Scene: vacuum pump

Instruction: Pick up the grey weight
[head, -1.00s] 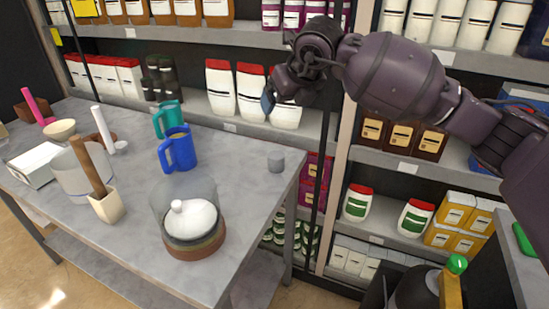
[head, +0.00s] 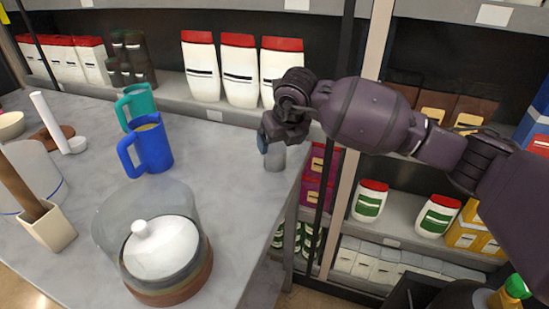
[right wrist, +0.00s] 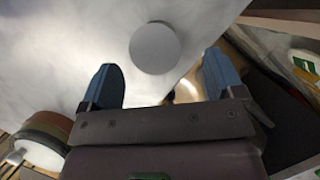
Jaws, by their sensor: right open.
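The grey weight (head: 275,158) is a small grey cylinder standing upright near the right edge of the grey table (head: 235,225). My right gripper (head: 266,144) is at the weight in the head view and hides its upper left part. In the right wrist view the weight's round top (right wrist: 155,48) shows beyond and between the two blue fingertips of my right gripper (right wrist: 160,78). The fingers are spread wide with nothing between them. My left gripper is in no view.
A blue mug (head: 150,150) and a teal mug (head: 137,103) stand left of the weight. Shelves with white, red-capped bottles (head: 239,72) lie behind. The table between mugs and weight is clear.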

